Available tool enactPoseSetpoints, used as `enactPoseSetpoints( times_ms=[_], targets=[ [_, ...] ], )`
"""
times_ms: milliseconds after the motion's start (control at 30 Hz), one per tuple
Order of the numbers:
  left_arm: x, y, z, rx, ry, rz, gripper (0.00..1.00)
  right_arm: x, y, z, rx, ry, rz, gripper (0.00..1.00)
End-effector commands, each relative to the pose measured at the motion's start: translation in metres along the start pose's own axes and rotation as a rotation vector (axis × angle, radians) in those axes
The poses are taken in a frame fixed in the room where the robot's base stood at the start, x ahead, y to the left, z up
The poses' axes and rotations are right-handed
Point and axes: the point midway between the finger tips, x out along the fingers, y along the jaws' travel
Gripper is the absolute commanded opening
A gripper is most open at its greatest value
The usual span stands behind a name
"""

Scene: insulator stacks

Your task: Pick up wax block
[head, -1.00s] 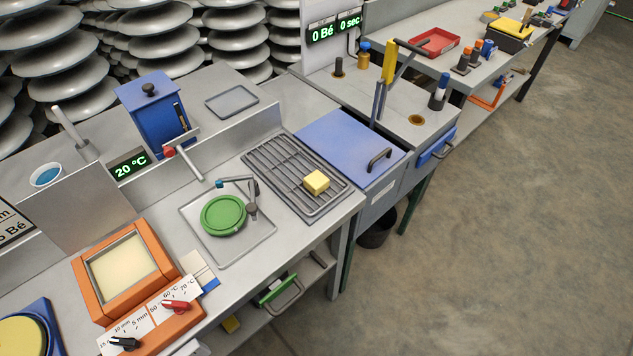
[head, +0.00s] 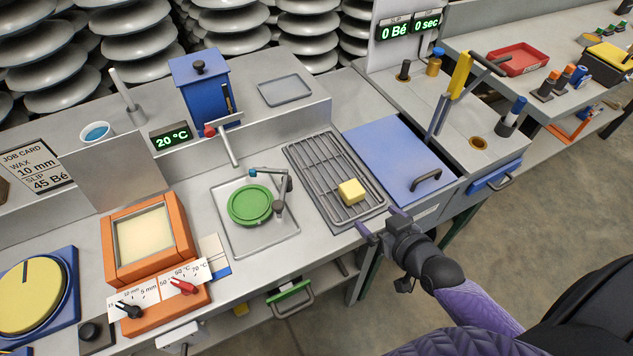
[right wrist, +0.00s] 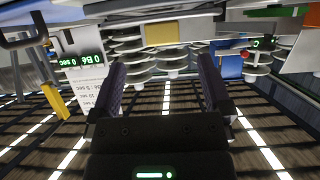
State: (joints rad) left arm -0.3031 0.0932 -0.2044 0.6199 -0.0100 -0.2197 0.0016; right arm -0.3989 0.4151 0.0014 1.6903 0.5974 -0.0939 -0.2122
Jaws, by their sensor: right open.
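The wax block (head: 351,191) is a small pale yellow block resting on the wire rack (head: 322,172), near its front right corner. My right gripper (head: 380,221) is open and empty, just in front of the rack's front edge and apart from the block. In the right wrist view, which looks upside down, the block (right wrist: 161,33) shows at the top, beyond and between the two spread fingers (right wrist: 161,80). My left gripper is not in view.
A green round lid (head: 250,205) on a square tray is left of the rack. A blue lid (head: 400,160) with a black handle is to its right. A small swing arm (head: 279,190) stands between tray and rack. An orange wax bath (head: 146,238) is further left.

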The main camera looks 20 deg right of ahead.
Motion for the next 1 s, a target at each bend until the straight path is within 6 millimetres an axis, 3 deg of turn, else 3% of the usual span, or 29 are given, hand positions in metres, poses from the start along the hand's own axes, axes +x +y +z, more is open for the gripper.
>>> enactPoseSetpoints(
  times_ms=[100, 533, 833, 1000],
  targets=[
    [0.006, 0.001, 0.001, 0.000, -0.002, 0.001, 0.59, 0.011, -0.001, -0.011, 0.001, 0.034, -0.008, 1.00],
    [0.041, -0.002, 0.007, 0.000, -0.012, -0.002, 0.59, 0.090, 0.003, -0.016, 0.002, 0.032, -0.006, 1.00],
    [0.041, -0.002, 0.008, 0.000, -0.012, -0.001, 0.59, 0.099, 0.003, -0.019, 0.000, 0.030, -0.007, 1.00],
    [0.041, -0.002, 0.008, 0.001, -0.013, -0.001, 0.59, 0.098, 0.003, -0.019, 0.000, 0.030, -0.006, 0.64]
  ],
)
